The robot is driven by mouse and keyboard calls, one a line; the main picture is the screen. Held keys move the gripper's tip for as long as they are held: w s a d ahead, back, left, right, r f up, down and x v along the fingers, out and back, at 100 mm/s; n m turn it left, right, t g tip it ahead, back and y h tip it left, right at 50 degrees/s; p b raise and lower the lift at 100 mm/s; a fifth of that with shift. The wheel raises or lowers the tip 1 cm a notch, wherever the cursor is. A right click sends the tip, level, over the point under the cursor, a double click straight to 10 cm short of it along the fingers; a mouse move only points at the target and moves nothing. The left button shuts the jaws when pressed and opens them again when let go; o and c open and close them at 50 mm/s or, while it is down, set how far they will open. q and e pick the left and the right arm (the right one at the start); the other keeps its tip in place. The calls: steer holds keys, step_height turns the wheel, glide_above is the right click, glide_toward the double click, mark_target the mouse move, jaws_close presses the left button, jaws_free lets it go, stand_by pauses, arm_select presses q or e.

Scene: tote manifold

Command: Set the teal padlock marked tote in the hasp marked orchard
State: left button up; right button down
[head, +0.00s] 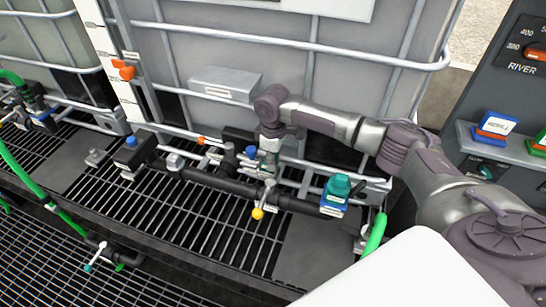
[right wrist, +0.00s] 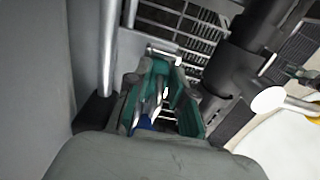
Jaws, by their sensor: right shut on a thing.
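I cannot tell which fitting is the orchard hasp, or whether the held thing touches one. My left gripper is not in view.
A dark pipe (head: 205,178) runs below the gripper, with a yellow-knobbed valve handle (head: 258,213) and a blue-and-teal fitting (head: 335,195). The tote's metal cage (head: 300,45) stands close behind. A panel marked RIVER (head: 490,75) is at the right. Open grating (head: 200,215) lies in front.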

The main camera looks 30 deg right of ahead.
steer(key=shift+f, duration=0.25)
steer(key=c, duration=0.9)
jaws_free()
steer(key=shift+c, duration=0.2)
step_height(320, 180, up, 8)
steer(key=shift+f, duration=0.2)
steer(key=shift+f, duration=0.1)
